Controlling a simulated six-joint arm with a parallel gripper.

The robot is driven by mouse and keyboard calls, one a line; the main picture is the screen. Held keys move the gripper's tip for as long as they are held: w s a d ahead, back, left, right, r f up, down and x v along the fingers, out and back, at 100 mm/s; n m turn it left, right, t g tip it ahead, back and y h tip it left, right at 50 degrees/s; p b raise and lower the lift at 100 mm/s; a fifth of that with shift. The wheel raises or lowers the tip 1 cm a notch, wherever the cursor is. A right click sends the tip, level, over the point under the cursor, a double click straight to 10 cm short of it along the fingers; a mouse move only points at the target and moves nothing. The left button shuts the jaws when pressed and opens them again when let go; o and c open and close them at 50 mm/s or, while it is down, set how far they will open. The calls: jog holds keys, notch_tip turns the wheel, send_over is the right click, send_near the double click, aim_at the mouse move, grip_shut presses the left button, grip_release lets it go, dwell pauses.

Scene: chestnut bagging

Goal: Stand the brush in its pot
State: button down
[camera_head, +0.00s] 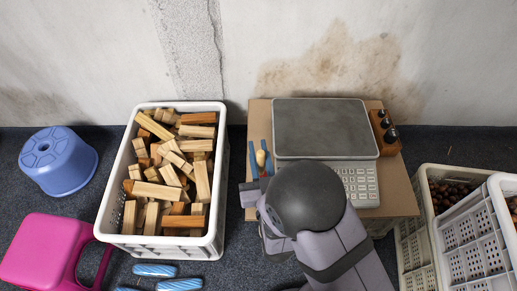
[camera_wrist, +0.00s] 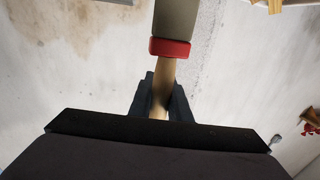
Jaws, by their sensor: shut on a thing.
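My gripper (camera_wrist: 163,95) is shut on the wooden handle of the brush (camera_wrist: 168,72). In the wrist view the brush has a red band and a grey-green part beyond it, running out of the top of the picture. In the head view my gripper (camera_head: 262,185) is at the left edge of the board under the scale, and a small tan end of the brush (camera_head: 261,158) shows between two blue strips. My wrist hides much of this spot. I cannot make out the pot clearly in either view.
A grey scale (camera_head: 320,128) stands on a cardboard-coloured box (camera_head: 398,190), with a wooden weight block (camera_head: 388,148) to its right. A white crate (camera_head: 220,190) of wood pieces is at left. A blue stool (camera_head: 60,160), pink object (camera_head: 45,250) and chestnut crates (camera_head: 470,245) flank these.

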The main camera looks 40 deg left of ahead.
notch_tip(320, 180, down, 9)
jog(key=b, duration=0.7)
dwell(0.3)
jog(key=c, duration=1.6)
grip_release()
jog(key=shift+o, duration=0.2)
notch_tip(320, 180, up, 10)
jog(key=p, duration=0.4)
